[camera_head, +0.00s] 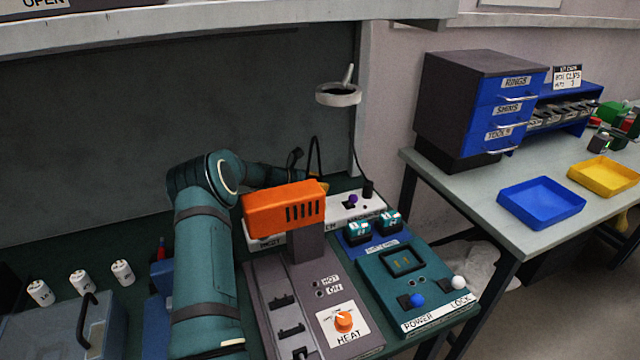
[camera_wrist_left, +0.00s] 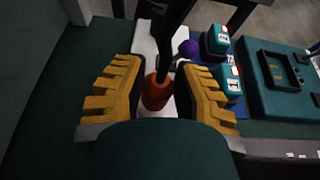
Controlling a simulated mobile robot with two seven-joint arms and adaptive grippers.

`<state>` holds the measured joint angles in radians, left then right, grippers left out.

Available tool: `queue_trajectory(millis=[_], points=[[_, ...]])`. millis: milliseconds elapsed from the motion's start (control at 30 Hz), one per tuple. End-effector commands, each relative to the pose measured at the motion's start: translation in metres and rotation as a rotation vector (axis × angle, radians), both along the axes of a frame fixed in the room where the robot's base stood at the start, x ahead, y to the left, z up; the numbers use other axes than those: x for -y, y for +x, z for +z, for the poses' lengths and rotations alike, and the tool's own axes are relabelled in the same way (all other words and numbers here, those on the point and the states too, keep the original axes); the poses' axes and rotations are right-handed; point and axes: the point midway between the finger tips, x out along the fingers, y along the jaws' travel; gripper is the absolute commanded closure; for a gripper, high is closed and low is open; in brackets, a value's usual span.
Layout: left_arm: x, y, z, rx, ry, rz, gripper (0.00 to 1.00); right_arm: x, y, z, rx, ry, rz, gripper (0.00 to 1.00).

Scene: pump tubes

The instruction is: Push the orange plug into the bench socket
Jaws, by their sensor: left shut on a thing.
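My left gripper (camera_wrist_left: 163,78) has ridged yellow fingers on both sides of the orange plug (camera_wrist_left: 157,92) in the left wrist view. It is shut on the plug, and a dark cable runs up from there. Behind the plug is the white bench socket strip (camera_wrist_left: 147,40), with a purple knob beside the fingers. Whether the plug touches the strip I cannot tell. In the head view the strip (camera_head: 338,212) is partly hidden behind an orange-topped heater. That heater hides the plug and most of the left gripper. My right gripper is out of view.
The orange-topped heater (camera_head: 285,208) stands close in front of my left arm. Teal battery packs (camera_head: 359,231) sit in a blue charger right of the strip. A teal power box (camera_head: 416,280) and a ring lamp (camera_head: 339,94) are nearby. Blue and yellow trays lie on the right table.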

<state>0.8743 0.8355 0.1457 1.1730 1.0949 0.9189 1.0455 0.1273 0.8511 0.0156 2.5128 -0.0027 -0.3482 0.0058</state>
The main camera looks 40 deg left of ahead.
Motion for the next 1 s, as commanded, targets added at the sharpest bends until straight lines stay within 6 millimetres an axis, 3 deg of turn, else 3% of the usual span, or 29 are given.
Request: queue_trajectory(millis=[1000], points=[[0.002, -0.002, -0.029, -0.008, -0.007, 0.0, 1.0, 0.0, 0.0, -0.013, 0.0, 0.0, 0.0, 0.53]])
